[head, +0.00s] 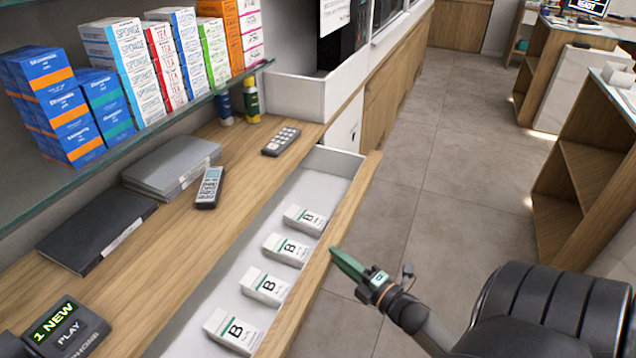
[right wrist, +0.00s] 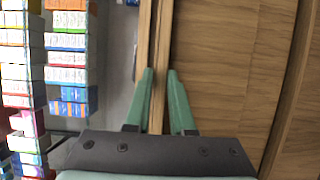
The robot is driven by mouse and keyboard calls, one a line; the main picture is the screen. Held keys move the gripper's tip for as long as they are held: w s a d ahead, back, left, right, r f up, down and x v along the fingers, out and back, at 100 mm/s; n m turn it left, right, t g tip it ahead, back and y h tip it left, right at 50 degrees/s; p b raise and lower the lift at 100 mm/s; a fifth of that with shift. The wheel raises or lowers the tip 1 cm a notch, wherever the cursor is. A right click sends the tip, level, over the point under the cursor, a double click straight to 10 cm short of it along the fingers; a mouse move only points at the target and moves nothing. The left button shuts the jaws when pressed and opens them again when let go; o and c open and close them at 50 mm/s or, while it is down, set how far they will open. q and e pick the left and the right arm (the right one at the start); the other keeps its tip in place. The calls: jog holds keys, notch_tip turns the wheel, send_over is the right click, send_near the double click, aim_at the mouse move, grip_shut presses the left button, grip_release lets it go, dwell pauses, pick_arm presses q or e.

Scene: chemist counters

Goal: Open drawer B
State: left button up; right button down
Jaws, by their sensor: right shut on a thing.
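Drawer B (head: 345,215) stands pulled out from the counter, with its white inside showing. Several white boxes marked B (head: 286,250) lie in a row in it. My right gripper (head: 336,254), with green fingers, is at the outer wooden front of the drawer, about midway along it. In the right wrist view, the fingers of my right gripper (right wrist: 161,72) lie on either side of the drawer's wooden front edge (right wrist: 155,45), shut on it. My left gripper is not in view.
A glass shelf with medicine boxes (head: 118,60) hangs above. Grey floor (head: 425,190) is clear right of the drawer; another wooden counter (head: 580,190) stands at far right.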

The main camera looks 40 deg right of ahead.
jog(key=shift+s+d, duration=0.25)
jog(key=shift+s, duration=0.3)
jog(key=shift+s+d, duration=0.25)
jog(key=shift+s, duration=0.3)
jog(key=c, duration=0.8)
grip_release()
jog(key=shift+o, duration=0.2)
jog(key=s+b, duration=0.1)
jog(key=s, duration=1.1)
jog(key=shift+s, duration=0.25)
